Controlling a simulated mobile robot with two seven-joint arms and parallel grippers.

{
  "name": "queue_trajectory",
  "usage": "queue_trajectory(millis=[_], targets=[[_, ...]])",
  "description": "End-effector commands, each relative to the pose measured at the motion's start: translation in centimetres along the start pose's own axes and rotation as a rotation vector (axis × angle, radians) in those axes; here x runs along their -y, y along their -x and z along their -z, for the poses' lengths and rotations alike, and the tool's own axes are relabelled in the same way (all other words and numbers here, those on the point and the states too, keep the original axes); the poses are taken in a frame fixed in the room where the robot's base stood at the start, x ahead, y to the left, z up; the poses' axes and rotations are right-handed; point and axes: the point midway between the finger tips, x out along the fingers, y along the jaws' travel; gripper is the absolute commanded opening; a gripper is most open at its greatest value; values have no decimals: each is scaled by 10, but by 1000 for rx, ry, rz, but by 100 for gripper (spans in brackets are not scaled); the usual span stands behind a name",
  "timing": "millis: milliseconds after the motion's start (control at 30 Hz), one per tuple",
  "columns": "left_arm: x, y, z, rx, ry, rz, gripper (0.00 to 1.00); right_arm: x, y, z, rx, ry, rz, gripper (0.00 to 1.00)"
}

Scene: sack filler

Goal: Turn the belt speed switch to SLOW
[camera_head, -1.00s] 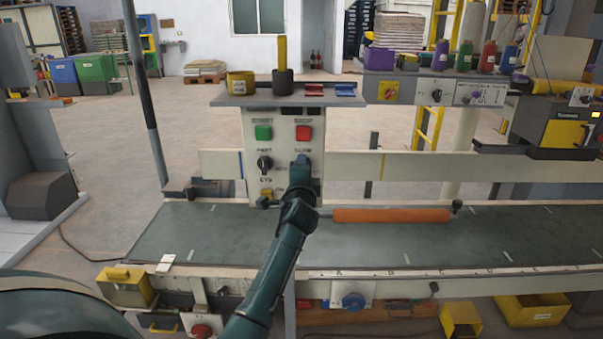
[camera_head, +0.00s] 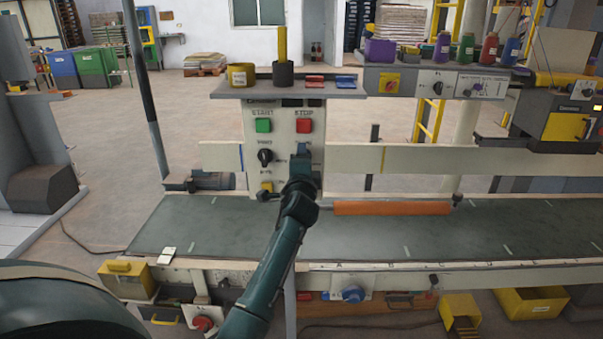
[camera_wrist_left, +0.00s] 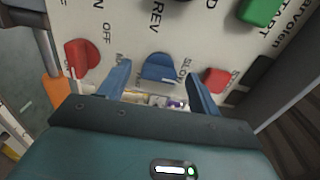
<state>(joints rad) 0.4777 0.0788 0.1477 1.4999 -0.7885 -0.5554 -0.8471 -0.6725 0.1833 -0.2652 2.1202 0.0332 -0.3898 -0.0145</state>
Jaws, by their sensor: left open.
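The belt speed switch (camera_wrist_left: 158,68) is a blue knob on the pale control panel (camera_wrist_left: 130,25), with a SLOW label beside it on its right in the left wrist view. My left gripper (camera_wrist_left: 158,84) is open, its blue fingers on either side of the knob in the picture. I see gaps between knob and fingers and cannot tell how deep they reach. Which way the knob points is unclear. In the head view my left gripper (camera_head: 302,150) is in front of the panel (camera_head: 284,113), below the red STOP button, and hides the switch. My right gripper is not in view.
On the panel are the green START button (camera_head: 263,126), red STOP button (camera_head: 304,126) and a black knob (camera_head: 265,156). The conveyor belt (camera_head: 400,235) with an orange roller (camera_head: 390,208) runs below.

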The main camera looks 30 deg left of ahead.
Motion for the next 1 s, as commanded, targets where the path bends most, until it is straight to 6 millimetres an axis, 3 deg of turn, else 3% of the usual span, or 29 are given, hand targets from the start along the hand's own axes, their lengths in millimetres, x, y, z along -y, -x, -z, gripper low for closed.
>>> queue_trajectory(millis=[167,600,800,1000], targets=[[-1,25,0,-2,0,-1,64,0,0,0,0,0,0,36],[-2,113,0,-2,2,-3,64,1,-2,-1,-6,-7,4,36],[-1,128,0,-1,0,-3,64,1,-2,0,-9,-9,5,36],[-1,129,0,-1,1,-2,64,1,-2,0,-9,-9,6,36]])
